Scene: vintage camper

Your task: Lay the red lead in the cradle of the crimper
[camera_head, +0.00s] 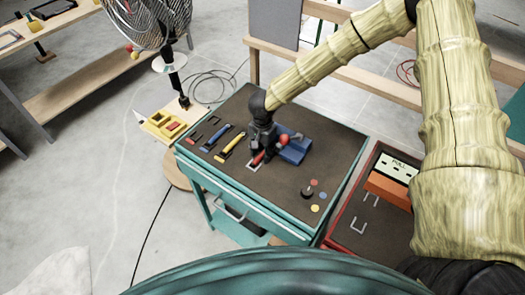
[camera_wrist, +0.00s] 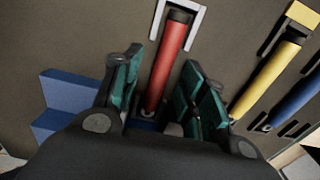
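The red lead (camera_wrist: 171,62) is a red rod with a dark end. It lies on the dark tabletop with that end inside a white U-shaped outline (camera_wrist: 199,22). In the head view, part of the red lead (camera_head: 257,159) shows below my gripper (camera_head: 262,146). In the wrist view, my gripper (camera_wrist: 163,95) is open, its green-padded fingers on either side of the lead with gaps visible. The blue crimper (camera_head: 294,149), with a red knob (camera_head: 283,140), stands right of my gripper. Its blue body (camera_wrist: 65,95) is at left in the wrist view. Its cradle is hidden.
A yellow lead (camera_head: 231,145) and a blue lead (camera_head: 216,137) lie left of my gripper. Several coloured discs (camera_head: 315,208) and a black knob (camera_head: 307,191) sit near the front right. A red cart (camera_head: 345,232) stands to the right. The tabletop's front middle is clear.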

